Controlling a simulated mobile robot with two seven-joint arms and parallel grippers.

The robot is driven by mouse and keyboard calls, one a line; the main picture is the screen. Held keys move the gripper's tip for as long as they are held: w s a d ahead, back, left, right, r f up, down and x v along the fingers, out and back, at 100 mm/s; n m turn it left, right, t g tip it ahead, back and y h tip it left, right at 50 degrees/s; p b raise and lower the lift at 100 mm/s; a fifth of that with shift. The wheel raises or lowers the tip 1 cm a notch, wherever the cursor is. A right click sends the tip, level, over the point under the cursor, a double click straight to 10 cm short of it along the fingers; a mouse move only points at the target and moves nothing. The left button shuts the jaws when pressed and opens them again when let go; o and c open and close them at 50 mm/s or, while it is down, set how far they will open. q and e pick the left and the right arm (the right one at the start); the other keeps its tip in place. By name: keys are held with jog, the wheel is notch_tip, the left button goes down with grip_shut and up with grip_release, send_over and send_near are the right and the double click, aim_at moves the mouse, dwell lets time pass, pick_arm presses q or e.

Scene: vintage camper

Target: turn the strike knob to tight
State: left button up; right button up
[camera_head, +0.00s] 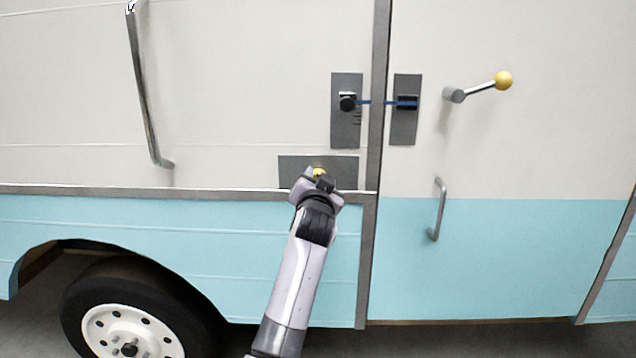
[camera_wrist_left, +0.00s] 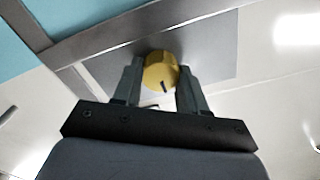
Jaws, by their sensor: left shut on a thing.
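A yellow round knob (camera_wrist_left: 160,72) with a dark pointer mark sits on a grey plate (camera_head: 290,168) on the camper wall. In the left wrist view the knob is between the two fingers of my left gripper (camera_wrist_left: 160,84), which is shut on it. In the head view my left gripper (camera_head: 318,178) covers most of the knob, and only a bit of yellow (camera_head: 319,172) shows. Any labels on the plate are hidden or too small to read. My right gripper is in neither view.
Above the plate, a black knob (camera_head: 347,102) and a black catch (camera_head: 407,102) are joined by a blue strip across the door seam. A yellow-balled lever (camera_head: 503,80) and a small handle (camera_head: 438,210) are at right. A long grab rail (camera_head: 146,90) is at left, above a wheel (camera_head: 130,330).

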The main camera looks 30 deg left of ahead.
pick_arm(q)
jog(key=o, duration=1.1)
jog(key=shift+c, duration=0.2)
jog(key=shift+d, duration=0.1)
jog(key=v, duration=0.7)
jog(key=shift+s, duration=0.1)
